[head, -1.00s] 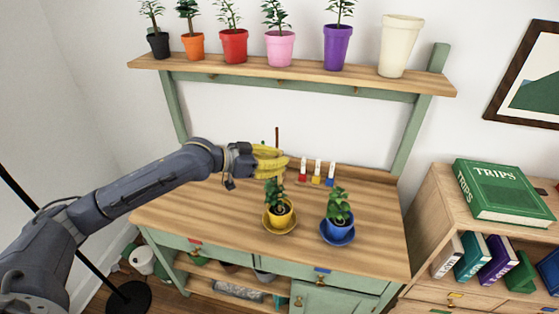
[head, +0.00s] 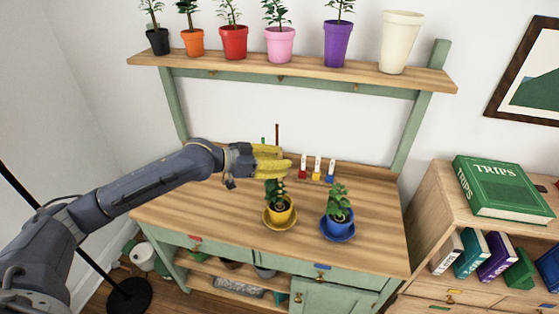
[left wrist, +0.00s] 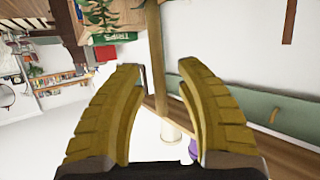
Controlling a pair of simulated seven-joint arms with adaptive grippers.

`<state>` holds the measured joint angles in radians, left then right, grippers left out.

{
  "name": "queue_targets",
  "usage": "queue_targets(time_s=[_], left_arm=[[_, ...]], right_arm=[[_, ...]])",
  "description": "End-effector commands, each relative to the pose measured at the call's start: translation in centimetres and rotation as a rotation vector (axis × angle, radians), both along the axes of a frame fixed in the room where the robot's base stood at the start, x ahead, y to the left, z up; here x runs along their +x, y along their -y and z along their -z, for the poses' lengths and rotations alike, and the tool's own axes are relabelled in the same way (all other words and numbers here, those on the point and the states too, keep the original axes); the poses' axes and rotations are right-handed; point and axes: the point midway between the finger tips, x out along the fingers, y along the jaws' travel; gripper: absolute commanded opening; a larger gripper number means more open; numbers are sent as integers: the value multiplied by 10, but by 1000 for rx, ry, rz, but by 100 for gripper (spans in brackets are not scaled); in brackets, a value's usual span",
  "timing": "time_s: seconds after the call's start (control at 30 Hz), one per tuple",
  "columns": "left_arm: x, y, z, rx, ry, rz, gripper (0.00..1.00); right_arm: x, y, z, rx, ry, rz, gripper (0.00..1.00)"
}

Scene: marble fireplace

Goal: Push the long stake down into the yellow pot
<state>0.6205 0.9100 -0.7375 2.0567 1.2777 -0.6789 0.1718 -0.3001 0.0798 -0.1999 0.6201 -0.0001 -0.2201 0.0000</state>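The yellow pot (head: 281,216) stands on a yellow saucer near the middle of the bench and holds a leafy plant. A thin reddish-brown stake (head: 277,135) rises upright behind my left gripper (head: 284,162). The gripper hides the stake's lower part, so I cannot tell where its foot is. In the left wrist view, a brown bar that looks like the stake (left wrist: 288,22) is at the top right, outside the fingers. My left gripper (left wrist: 160,68) has its yellow fingers apart, with nothing clearly held between them. It is above and behind the yellow pot's plant. My right gripper is not in view.
A blue pot (head: 340,224) on a blue saucer stands right of the yellow pot. Small coloured tags (head: 317,169) stand at the back of the bench. A shorter green stick (head: 263,140) shows behind the gripper. The shelf (head: 300,75) above carries several pots. The bench's front left is clear.

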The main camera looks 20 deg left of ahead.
Motion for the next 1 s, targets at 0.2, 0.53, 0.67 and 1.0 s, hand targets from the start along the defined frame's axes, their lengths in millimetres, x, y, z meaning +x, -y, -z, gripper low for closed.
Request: queue_targets(time_s=[0.2, 0.53, 0.67, 1.0], left_arm=[[0, 0, -1, 0, 1, 0, 35], [1, 0, -37, 1, 7, 1, 35], [1, 0, -59, 2, 7, 0, 35], [0, 0, -95, -1, 2, 0, 35]], right_arm=[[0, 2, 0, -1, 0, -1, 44], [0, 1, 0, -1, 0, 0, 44], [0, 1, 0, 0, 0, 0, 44], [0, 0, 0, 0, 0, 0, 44]])
